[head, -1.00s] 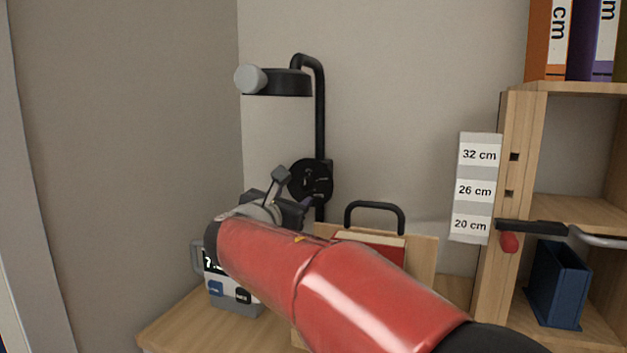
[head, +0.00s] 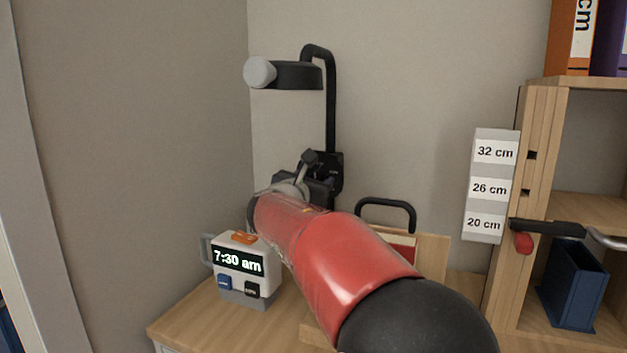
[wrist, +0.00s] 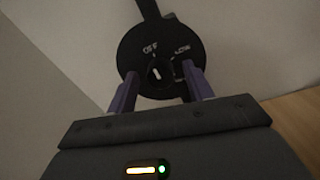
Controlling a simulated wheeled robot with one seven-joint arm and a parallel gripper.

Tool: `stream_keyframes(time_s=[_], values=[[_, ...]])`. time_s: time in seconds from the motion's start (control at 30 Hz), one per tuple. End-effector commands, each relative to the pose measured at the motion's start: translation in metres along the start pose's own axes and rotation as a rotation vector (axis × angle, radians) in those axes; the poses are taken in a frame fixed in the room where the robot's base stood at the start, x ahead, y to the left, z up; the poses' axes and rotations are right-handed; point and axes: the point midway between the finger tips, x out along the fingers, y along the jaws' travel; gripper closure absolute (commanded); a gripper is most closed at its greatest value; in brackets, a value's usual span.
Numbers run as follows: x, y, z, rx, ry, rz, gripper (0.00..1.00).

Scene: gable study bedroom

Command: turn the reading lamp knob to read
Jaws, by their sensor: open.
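The reading lamp (head: 331,95) is a black wall lamp with a bent tube and a flat round head. Its black round dial (head: 336,170) sits low on the tube, partly hidden by my gripper (head: 318,166). In the wrist view the dial face (wrist: 135,62) carries white lettering, with OFF at upper left and a blurred word at upper right. The dark knob (wrist: 157,73) with a short white mark is at the dial's middle. My open gripper (wrist: 158,78) has its two purple fingers on either side of the knob. I cannot tell whether they touch it. No READ label is legible.
A clock (head: 240,265) showing 7:30 am stands on the wooden desk (head: 185,318) below. A black-handled rack (head: 388,205) stands behind my arm. A shelf unit (head: 512,200) with height labels and a red-tipped lever (head: 523,241) is at right.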

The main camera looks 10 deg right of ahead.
Motion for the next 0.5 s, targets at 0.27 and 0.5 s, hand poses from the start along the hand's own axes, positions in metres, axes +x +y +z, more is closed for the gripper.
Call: stream_keyframes(time_s=[0.27,0.5], values=[[-0.0003,0.0000,-0.0003,0.000,0.000,0.000,0.77],[-0.0004,0.0000,-0.0006,0.003,0.001,0.000,0.93]])
